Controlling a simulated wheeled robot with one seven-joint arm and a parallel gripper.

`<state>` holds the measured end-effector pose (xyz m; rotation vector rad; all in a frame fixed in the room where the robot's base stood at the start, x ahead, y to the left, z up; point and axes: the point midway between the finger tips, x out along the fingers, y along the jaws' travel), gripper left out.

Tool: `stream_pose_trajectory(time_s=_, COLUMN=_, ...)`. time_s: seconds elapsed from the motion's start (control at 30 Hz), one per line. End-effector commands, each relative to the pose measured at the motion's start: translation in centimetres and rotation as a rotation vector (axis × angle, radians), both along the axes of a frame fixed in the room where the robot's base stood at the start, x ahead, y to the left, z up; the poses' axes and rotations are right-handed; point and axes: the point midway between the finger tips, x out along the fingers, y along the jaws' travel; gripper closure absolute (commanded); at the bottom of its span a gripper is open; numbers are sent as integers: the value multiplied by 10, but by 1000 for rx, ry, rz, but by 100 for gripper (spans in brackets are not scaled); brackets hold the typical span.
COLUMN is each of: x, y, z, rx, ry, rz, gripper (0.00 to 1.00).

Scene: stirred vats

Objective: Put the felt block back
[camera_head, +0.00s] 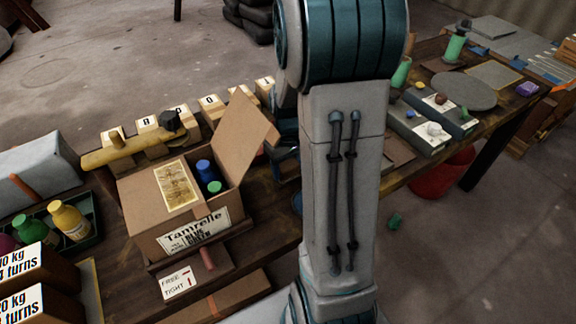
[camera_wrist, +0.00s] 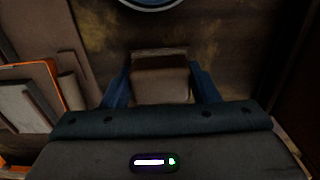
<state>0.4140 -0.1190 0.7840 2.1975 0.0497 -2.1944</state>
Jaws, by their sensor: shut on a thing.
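In the wrist view, my gripper (camera_wrist: 160,68) has its two blue fingers on either side of a brownish block (camera_wrist: 160,86), which looks like the felt block. The fingers are shut on it. Its far edge has a darker band, and its near end is hidden by the gripper body. Dark, stained wood lies beneath it; I cannot tell whether the block touches the wood. In the head view, my arm stands in front of the bench and hides the block and the fingertips.
A round rim (camera_wrist: 155,3) lies just beyond the block. An orange-edged item (camera_wrist: 30,70) lies to its left. In the head view, an open cardboard box (camera_head: 150,225) holding bottles stands left of my arm. A bottle tray (camera_head: 92,242) and trays of samples (camera_head: 415,128) flank the area.

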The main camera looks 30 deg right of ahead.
Motion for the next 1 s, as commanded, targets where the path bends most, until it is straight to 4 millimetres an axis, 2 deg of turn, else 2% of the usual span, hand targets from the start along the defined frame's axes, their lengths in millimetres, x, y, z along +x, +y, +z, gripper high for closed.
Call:
stream_pose_trajectory(time_s=0.37, x=0, y=0, z=-10, rx=0, ry=0, rz=0, gripper=71)
stream_pose_trajectory(time_s=0.4, x=0, y=0, z=-8, rx=0, ry=0, rz=0, gripper=35)
stream_pose_trajectory(time_s=0.43, x=0, y=0, z=-8, rx=0, ry=0, rz=0, gripper=26)
stream_pose_trajectory(time_s=0.47, x=0, y=0, z=-8, rx=0, ry=0, rz=0, gripper=24)
stream_pose_trajectory(time_s=0.77, x=0, y=0, z=-6, rx=0, ry=0, rz=0, gripper=24)
stream_pose_trajectory(time_s=0.87, x=0, y=0, z=2, rx=0, ry=0, rz=0, gripper=24)
stream_pose_trajectory(time_s=1.0, x=1, y=0, z=26, rx=-3, ry=-6, rz=0, gripper=24)
